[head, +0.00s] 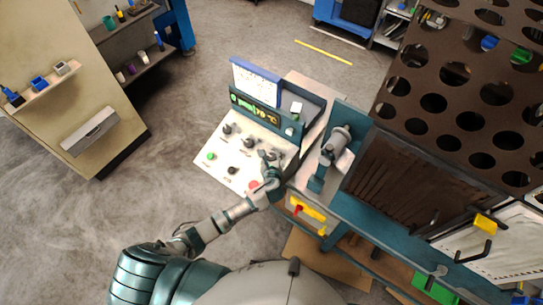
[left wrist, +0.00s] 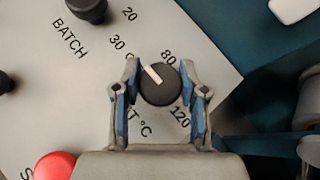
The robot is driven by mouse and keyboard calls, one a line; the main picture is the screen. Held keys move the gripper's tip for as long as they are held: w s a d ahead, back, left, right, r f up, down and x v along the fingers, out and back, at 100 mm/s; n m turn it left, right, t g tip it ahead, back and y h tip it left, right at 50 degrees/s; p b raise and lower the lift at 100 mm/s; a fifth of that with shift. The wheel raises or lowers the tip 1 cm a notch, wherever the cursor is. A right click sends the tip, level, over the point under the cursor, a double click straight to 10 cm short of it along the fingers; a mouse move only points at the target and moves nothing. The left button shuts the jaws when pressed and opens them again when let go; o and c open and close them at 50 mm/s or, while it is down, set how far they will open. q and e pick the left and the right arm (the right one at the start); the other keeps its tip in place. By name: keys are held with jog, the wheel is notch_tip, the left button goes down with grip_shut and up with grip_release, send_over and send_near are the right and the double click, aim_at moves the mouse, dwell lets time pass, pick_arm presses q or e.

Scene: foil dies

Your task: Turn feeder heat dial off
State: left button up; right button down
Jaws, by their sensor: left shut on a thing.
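The feeder heat dial (left wrist: 160,88) is a round black knob with a white pointer line in the left wrist view. The pointer aims up and left, to the left of the printed 80; 120 is at its lower right. The "°C" label below is partly hidden by my gripper. My left gripper (left wrist: 161,72) is shut on the dial, one blue-padded finger on each side. In the head view my left gripper (head: 271,164) is at the right side of the white control panel (head: 223,143), largely covering the dial there.
A black batch knob (left wrist: 88,8) and a red button (left wrist: 54,167) are near the dial. A green button (head: 211,156) is on the panel's left. A lit display (head: 255,113) stands behind it. A grey cylindrical machine part (head: 338,141) is close on the right.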

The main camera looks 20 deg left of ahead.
pick_arm(q)
jog(key=shift+f, duration=0.1)
jog(key=o, duration=1.2)
jog(key=shift+c, duration=0.2)
jog(key=v, duration=1.2)
jog(key=shift+f, duration=0.1)
